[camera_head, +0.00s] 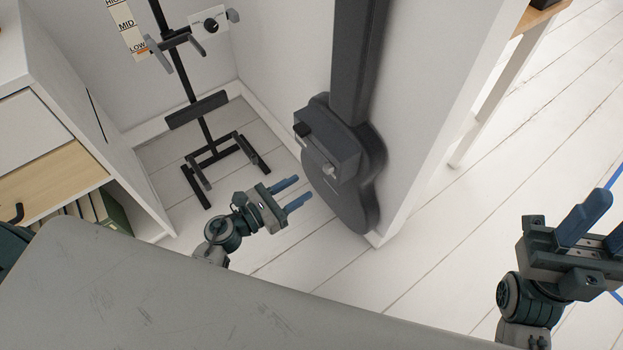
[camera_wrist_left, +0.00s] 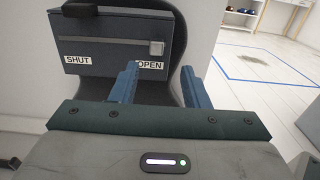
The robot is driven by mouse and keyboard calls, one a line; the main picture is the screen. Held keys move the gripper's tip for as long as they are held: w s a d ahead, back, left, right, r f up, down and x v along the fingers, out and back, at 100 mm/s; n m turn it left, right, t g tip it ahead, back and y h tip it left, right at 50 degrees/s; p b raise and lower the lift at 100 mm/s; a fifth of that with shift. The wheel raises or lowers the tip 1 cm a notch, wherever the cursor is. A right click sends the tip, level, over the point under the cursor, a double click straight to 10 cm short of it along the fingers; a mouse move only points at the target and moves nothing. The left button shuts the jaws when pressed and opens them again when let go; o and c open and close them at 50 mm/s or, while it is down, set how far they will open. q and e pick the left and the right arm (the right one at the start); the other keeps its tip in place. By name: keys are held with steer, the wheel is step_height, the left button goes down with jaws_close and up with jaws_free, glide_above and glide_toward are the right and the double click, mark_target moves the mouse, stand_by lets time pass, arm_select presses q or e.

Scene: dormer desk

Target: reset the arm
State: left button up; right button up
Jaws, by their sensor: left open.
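My left gripper (camera_head: 291,194) is open and empty in the head view, its two blue fingers apart and pointing right, over the white plank floor and short of the dark guitar-shaped case. In the left wrist view my left gripper (camera_wrist_left: 160,88) shows both blue fingers apart with nothing between them. My right gripper (camera_head: 597,222) is at the right edge of the head view. One blue finger shows clearly and the other is cut off by the edge, so its opening is unclear.
The dark case (camera_head: 352,190) leans on the white wall. A box (camera_head: 327,158) on it has a slider and, in the wrist view, SHUT and OPEN labels (camera_wrist_left: 150,64). A black stand (camera_head: 205,135) is in the corner. A cabinet (camera_head: 75,120) stands left.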

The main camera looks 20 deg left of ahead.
arm_select(q)
steer(key=shift+v, duration=1.1)
